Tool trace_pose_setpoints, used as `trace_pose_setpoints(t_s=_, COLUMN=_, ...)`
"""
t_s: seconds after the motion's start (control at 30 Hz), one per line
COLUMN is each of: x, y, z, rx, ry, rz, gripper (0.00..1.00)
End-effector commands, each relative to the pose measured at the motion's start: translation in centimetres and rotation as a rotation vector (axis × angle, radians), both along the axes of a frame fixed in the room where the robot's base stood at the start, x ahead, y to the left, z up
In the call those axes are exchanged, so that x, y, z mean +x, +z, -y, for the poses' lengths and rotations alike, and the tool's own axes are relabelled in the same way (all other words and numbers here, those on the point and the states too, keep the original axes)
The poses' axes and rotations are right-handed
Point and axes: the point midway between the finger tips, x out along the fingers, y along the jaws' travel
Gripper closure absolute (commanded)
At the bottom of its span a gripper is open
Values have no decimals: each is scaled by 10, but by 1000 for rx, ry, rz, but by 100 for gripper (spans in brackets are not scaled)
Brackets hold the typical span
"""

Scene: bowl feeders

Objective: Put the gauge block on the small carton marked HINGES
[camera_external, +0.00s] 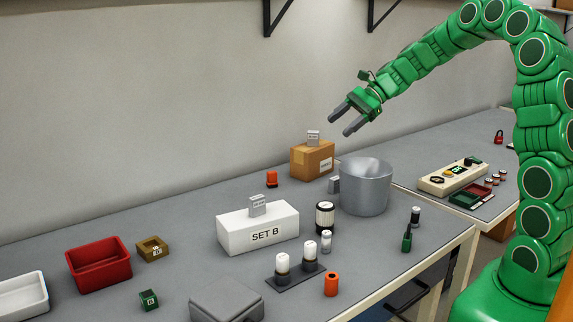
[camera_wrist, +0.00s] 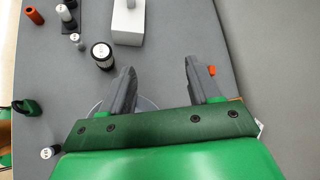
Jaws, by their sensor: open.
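A small brown carton (camera_external: 312,161) stands at the back of the table; its dark print is too small to read surely. A small grey block with a label (camera_external: 313,137) sits upright on it. A similar grey block (camera_external: 258,205) stands on the white SET B box (camera_external: 258,230), and another (camera_external: 334,185) stands on the table between the carton and the metal bowl. I cannot tell by its print which is the gauge block. My gripper (camera_external: 342,121) is open and empty in the air above the carton and bowl. Its fingers also show in the wrist view (camera_wrist: 160,88).
The metal bowl (camera_external: 365,190) stands right of the carton. An orange part (camera_external: 271,179), a black-and-white cylinder (camera_external: 325,218) and several small parts stand nearby. A red bin (camera_external: 98,264) is at the left. A control box (camera_external: 459,175) lies on the right table.

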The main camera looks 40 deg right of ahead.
Motion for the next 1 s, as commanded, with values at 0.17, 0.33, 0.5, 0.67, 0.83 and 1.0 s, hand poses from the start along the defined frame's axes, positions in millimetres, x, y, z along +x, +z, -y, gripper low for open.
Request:
trace_pose_setpoints(t_s=0.17, x=-57, y=8, z=-27, rx=-115, ry=182, rz=58, gripper=39)
trace_pose_setpoints(t_s=0.33, x=-110, y=10, z=-42, rx=-220, ry=351, rz=110, gripper=39)
trace_pose_setpoints(t_s=0.5, x=-163, y=10, z=-48, rx=-327, ry=516, rz=157, gripper=39)
trace_pose_setpoints(t_s=0.67, x=-212, y=6, z=-46, rx=-422, ry=672, rz=192, gripper=39)
trace_pose_setpoints(t_s=0.83, x=-262, y=2, z=-37, rx=-520, ry=832, rz=224, gripper=39)
trace_pose_setpoints(t_s=1.0, x=-310, y=-2, z=-22, rx=-613, ry=989, rz=244, gripper=39)
